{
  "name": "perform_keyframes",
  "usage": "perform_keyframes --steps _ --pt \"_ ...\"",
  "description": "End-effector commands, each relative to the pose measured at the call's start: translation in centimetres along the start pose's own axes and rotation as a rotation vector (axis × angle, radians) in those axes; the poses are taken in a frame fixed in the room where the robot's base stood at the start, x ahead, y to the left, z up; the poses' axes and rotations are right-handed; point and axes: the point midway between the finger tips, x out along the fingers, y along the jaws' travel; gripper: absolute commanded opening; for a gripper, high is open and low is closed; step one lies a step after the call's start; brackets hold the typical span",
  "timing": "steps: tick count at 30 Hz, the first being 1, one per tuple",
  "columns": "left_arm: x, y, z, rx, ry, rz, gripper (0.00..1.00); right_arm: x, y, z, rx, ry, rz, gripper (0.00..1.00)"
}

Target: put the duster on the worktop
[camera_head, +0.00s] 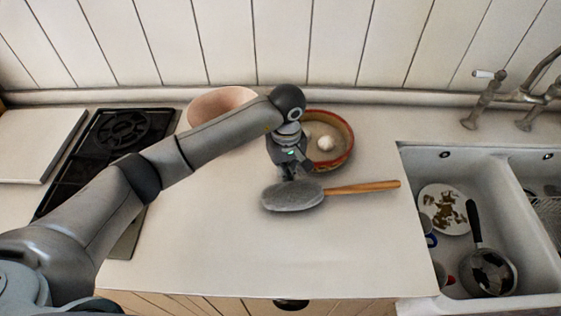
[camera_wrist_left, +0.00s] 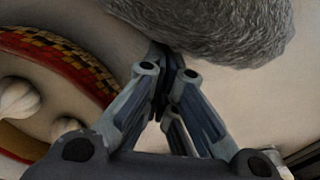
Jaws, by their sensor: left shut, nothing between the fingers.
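The duster has a grey fluffy head (camera_head: 292,197) and a wooden handle (camera_head: 362,187) pointing right. It lies on the white worktop (camera_head: 190,255), between the hob and the sink. My left gripper (camera_head: 288,176) is just behind the duster head, fingers down. In the left wrist view my left gripper (camera_wrist_left: 165,75) is shut with nothing between its fingers, and the grey duster head (camera_wrist_left: 215,25) is just beyond the fingertips. I cannot tell whether they touch. My right gripper is not in view.
A patterned bowl (camera_head: 345,155) holding pale bulbs stands right behind the gripper. A pinkish bowl (camera_head: 205,104) is behind my arm. A black hob (camera_head: 85,165) is at left. The sink (camera_head: 415,165) at right holds a plate and pan. The worktop's front is clear.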

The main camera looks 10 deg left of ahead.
Motion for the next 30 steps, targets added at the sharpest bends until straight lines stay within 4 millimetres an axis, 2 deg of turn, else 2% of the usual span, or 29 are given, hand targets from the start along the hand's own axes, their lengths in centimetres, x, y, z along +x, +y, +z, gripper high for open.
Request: perform_keyframes --steps 7,11,24,30 --pt "-0.1 0.0 -0.1 0.0 0.0 0.0 0.0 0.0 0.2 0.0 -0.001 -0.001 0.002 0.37" --pt "-1.1 0.0 -0.1 0.0 0.002 0.001 0.0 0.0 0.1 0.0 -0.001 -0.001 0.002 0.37" --pt "-9.8 0.0 -0.1 -0.001 0.003 0.002 0.0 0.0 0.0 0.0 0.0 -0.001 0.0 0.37" --pt "-11.7 0.0 -0.1 0.0 0.001 0.0 0.0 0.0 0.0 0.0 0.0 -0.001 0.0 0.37"
